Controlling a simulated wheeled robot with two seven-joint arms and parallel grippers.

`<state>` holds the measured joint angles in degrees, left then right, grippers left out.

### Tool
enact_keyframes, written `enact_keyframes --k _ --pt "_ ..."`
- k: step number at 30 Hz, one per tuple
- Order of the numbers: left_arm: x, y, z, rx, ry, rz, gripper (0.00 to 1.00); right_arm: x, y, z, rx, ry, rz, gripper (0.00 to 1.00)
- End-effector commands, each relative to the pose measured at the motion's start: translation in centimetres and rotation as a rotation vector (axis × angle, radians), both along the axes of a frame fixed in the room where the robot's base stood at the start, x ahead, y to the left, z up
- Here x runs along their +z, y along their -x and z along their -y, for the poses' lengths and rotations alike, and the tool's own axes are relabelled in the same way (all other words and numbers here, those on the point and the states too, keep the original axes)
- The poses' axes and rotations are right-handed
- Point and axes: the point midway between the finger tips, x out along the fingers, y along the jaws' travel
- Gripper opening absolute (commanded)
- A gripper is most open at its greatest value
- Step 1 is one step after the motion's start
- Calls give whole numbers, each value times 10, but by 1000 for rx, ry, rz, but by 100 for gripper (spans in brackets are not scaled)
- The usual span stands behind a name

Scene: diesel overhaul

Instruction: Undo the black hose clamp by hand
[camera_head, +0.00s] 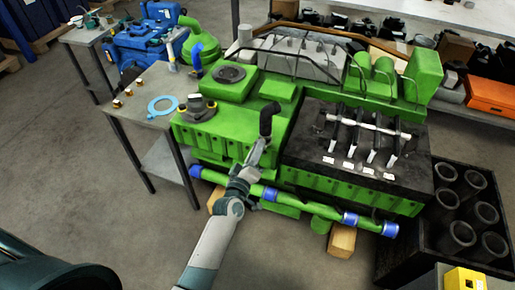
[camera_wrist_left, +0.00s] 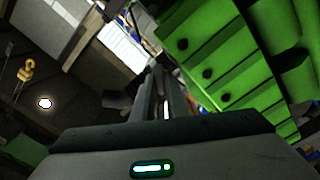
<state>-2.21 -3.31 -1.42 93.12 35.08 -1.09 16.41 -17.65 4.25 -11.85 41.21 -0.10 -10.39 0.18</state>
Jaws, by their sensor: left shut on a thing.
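A black elbow hose (camera_head: 267,119) stands at the front of the green engine (camera_head: 225,130), left of the black-topped block. My left gripper (camera_head: 259,147) reaches up from below and is shut at the lower end of this hose, where the black hose clamp sits. The clamp is too small and too covered by the fingers to make out. In the left wrist view the fingers (camera_wrist_left: 155,97) are close together, with a dark shape beside their tips and the green engine to the right. My right gripper is not in view.
A blue-ended green pipe (camera_head: 320,209) runs along the engine's front, close to my left forearm. A grey side table (camera_head: 150,90) with a light-blue ring (camera_head: 162,106) stands left. A black crate of cylinders (camera_head: 440,185) stands right. Floor at left is clear.

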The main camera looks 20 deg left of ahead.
Motion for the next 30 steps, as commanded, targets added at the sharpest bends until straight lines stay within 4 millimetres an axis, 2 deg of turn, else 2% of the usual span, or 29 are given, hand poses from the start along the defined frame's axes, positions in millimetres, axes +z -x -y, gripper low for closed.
enact_keyframes --k 11,12,13,14,24,30 --pt "0 0 0 -1 4 -1 0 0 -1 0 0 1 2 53" --pt "-1 0 0 -1 3 -1 22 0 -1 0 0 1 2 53" --pt "-1 0 0 0 3 -1 29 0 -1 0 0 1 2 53" --pt "-1 0 0 -1 3 -2 30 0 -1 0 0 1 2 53" --pt "-1 1 0 -1 3 -2 30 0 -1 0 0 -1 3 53" --pt "-2 12 0 -1 3 -3 30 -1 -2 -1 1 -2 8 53"
